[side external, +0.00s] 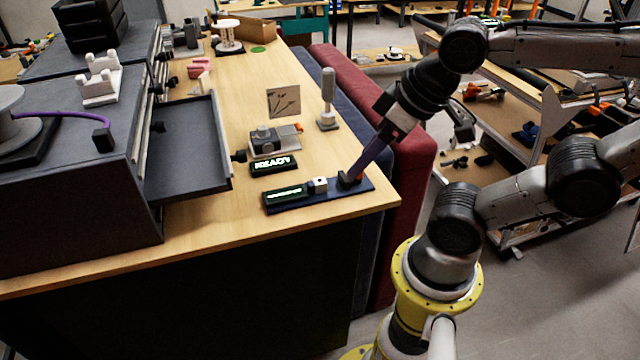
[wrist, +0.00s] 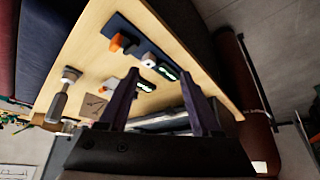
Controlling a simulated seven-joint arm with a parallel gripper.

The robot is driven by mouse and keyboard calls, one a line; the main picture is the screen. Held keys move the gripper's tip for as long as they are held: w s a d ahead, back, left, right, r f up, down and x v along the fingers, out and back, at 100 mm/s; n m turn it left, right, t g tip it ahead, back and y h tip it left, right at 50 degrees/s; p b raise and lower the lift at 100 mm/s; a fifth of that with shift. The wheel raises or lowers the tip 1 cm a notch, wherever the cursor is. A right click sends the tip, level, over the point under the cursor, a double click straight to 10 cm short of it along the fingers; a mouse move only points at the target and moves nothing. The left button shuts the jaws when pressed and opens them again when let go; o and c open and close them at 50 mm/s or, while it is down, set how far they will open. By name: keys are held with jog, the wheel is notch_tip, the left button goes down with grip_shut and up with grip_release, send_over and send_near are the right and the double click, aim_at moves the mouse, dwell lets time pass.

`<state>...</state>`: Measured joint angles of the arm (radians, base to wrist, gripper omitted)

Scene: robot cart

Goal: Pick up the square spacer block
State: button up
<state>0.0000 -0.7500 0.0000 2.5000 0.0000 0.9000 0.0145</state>
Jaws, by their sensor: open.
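A small pale square block with a dark hole in its top, which looks like the spacer block (side external: 318,185), sits on a dark blue base plate (side external: 334,194) near the table's front corner. In the wrist view the block (wrist: 149,60) shows between my fingers, beyond their tips. My gripper (side external: 355,177) is open and empty, slanting down from the upper right. In the side view its tips overlap a black and orange piece (wrist: 123,42) at the plate's right end; contact cannot be told. The second finger is not distinct there.
A lit label sits on the plate's left end. Behind are a READY sign (side external: 273,164), a grey and orange device (side external: 275,138), a small upright post (side external: 328,100) and a picture card (side external: 284,100). An open drawer (side external: 188,150) juts out at left. Bare table lies front left.

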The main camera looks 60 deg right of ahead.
jog(key=m, duration=0.2)
notch_tip(320, 180, up, 4)
jog(key=m+g, duration=0.5)
jog(key=m, duration=2)
send_over(320, 180)
jog(key=shift+g, duration=0.3)
notch_tip(320, 180, down, 8)
jog(key=shift+f, duration=3.05)
grip_shut()
